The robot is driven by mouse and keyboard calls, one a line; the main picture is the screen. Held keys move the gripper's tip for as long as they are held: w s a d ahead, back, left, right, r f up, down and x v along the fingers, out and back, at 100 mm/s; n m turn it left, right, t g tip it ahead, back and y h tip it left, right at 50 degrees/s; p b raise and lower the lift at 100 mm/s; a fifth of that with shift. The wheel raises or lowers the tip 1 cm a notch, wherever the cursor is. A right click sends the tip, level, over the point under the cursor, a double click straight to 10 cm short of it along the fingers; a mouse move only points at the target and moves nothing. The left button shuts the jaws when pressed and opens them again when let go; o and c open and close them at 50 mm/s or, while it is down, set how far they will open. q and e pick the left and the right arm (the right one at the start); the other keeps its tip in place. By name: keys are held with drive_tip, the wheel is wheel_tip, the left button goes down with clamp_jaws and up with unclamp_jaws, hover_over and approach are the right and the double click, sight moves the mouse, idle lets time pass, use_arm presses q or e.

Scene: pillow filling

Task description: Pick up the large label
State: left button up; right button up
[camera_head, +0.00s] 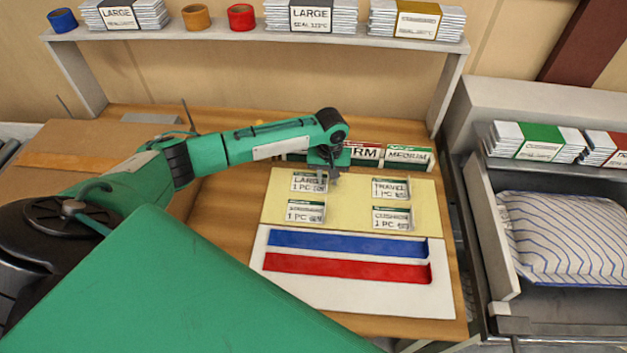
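The large label (307,183) is a small white card with a green top edge, reading "LARGE 1 PC". It lies at the upper left of the pale yellow mat (347,193). My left gripper (331,178) points down at the label's right end, partly covering it. I cannot tell whether the fingers touch the label, or whether they are open or shut. My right gripper is not in view.
A travel label (391,189), a cushion label (392,219) and another label (305,213) share the mat. Firm and medium cards (407,154) stand behind it. A white tray (350,295) with blue and red slots lies in front. A striped pillow (565,238) is at right.

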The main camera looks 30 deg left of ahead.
use_arm(q)
clamp_jaws()
drive_tip(key=shift+r, duration=0.15)
